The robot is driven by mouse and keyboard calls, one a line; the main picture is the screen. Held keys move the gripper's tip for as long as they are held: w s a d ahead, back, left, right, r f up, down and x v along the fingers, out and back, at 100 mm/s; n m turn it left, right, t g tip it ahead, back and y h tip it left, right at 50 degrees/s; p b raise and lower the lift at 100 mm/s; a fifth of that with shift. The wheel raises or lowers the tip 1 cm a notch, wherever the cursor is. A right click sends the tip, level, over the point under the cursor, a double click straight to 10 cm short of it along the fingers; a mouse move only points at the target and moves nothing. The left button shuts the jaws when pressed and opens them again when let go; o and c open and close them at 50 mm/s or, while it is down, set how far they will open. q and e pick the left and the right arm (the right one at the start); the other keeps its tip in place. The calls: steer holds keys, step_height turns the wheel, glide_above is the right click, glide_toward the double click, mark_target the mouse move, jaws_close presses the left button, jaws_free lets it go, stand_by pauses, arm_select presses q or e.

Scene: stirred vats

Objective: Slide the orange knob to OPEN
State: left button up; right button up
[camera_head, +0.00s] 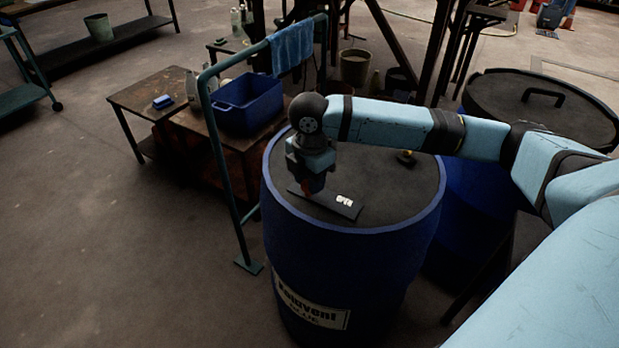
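A blue drum (330,255) with a dark lid stands in the middle of the camera_head view. On the lid lies a dark narrow plate (325,207) with white OPEN lettering (345,200) near its right end. My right gripper (313,188) points down over the left part of this plate. A small reddish-orange patch shows at its fingertips; I cannot tell whether this is the knob or part of the gripper. The knob is otherwise hidden, and the fingers are too small and dark to judge. My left gripper is not in view.
A small yellow-and-black fitting (405,156) sits on the lid behind my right arm. A teal rail (222,165) with a blue towel (292,47) stands left of the drum. A blue crate (248,104) is on a bench behind. Another drum with a handled lid (545,118) stands right.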

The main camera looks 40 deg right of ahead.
mark_target(340, 207)
steer(key=shift+s+r, duration=0.1)
jaws_close()
steer(key=p, duration=0.1)
steer(key=s+p, duration=0.1)
steer(key=s+d+p, duration=0.1)
steer(key=shift+r, duration=0.25)
steer(key=s+p, duration=0.1)
steer(key=p, duration=0.1)
steer(key=s+d+p, duration=0.1)
steer(key=s+p, duration=0.1)
steer(key=shift+s+d, duration=0.2)
steer(key=shift+s, duration=0.1)
steer(key=shift+s+d+f, duration=0.15)
steer(key=shift+s, duration=0.15)
steer(key=shift+s+f, duration=0.15)
steer(key=shift+f, duration=0.15)
steer(key=o, duration=0.6)
jaws_free()
steer(key=o, duration=0.5)
steer(key=shift+s+d, duration=0.1)
steer(key=shift+s, duration=0.1)
steer(key=shift+c, duration=0.2)
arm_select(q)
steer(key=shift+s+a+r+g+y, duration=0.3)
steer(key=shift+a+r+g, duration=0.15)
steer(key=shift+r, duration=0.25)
